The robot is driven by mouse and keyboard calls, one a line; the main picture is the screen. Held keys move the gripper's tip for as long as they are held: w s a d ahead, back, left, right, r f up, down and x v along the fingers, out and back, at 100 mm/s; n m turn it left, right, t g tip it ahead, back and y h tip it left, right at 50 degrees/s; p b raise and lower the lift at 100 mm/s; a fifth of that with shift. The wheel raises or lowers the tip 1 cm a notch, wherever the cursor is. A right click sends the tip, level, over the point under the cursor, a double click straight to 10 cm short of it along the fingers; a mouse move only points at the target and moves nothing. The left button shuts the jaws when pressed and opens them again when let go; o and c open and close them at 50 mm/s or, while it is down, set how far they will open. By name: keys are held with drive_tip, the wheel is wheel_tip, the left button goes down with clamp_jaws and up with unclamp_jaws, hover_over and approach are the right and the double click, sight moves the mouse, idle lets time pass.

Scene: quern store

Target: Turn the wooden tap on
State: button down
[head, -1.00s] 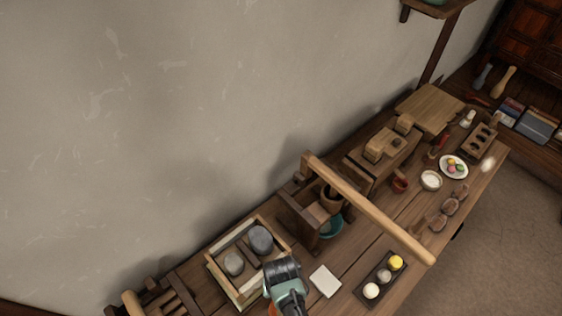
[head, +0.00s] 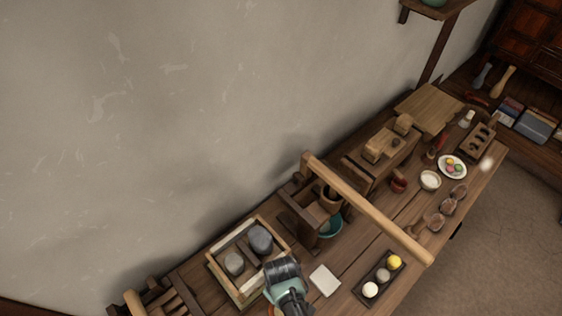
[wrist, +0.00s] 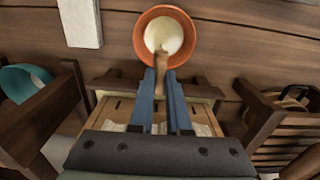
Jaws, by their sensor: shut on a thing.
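The wooden tap (wrist: 161,66) shows in the wrist view as a small brown stick between my fingertips, its end over the rim of an orange bowl. My gripper (wrist: 161,82) has its two blue fingers shut on it. The orange bowl (wrist: 165,36) holds something pale and stands just beyond the fingertips. A wooden box (wrist: 203,122) lies behind and below the fingers, mostly hidden by my gripper. In the head view my gripper's wrist covers the tap. The box's pale frame (head: 214,266), with grey stones inside, shows beside it. I cannot tell how far the tap is turned.
A white block (head: 325,280) and a dark tray (head: 362,293) with round balls lie to the right. A wooden stand (head: 292,207) with a long pole (head: 380,214) and a teal bowl (head: 330,226) stand behind.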

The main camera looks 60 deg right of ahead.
idle(0.4)
drive_tip(key=c, duration=0.9)
unclamp_jaws()
drive_tip(key=shift+r, duration=0.1)
wheel_tip(320, 180, up, 13)
drive_tip(key=shift+f, duration=0.1)
